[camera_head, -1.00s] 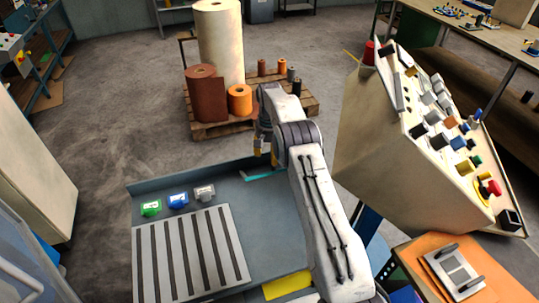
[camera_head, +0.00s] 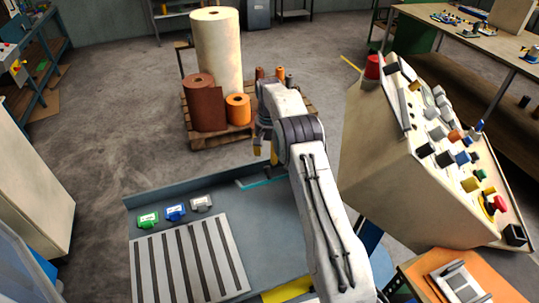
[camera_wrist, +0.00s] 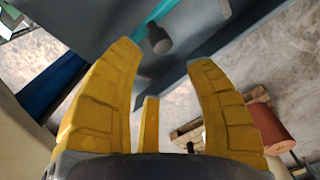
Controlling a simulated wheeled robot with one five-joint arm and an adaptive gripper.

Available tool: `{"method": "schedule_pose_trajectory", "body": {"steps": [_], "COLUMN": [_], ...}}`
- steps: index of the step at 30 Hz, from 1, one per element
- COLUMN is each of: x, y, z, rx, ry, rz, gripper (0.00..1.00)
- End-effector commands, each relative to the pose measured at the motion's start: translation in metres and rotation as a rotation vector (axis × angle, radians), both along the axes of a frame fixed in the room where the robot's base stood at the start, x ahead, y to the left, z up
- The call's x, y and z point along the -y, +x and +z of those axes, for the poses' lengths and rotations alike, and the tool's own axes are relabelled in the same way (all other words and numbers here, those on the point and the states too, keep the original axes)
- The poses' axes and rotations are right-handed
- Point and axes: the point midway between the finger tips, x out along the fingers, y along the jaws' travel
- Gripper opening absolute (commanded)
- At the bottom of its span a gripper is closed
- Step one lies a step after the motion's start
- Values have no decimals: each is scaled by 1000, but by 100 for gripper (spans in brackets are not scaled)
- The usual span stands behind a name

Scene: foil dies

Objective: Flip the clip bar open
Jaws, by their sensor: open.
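A teal strip (camera_head: 262,184) lies at the back of the blue-grey bench, with a grey bar along it. I take this to be the clip bar, but its hinge is not clear. In the wrist view the teal strip (camera_wrist: 158,14) runs along a dark grey bar with a round dark knob (camera_wrist: 159,40). My gripper (camera_head: 266,154) hangs above the back edge, beside the strip. In the wrist view its yellow fingers (camera_wrist: 163,56) are spread, with the knob just beyond the gap between their tips. Nothing is held. My arm hides the strip's right end.
A control console (camera_head: 385,150) stands close on the right. A pallet with rolls (camera_head: 206,102) is behind the bench.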

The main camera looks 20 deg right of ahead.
Motion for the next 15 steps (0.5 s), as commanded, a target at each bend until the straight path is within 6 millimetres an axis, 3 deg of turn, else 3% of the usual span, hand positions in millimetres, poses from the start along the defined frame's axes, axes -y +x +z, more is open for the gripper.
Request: {"method": "schedule_pose_trajectory", "body": {"steps": [15], "x": [0], "y": [-2], "z": [9], "rx": [0], "ry": [0], "rz": [1], "gripper": [49]}}
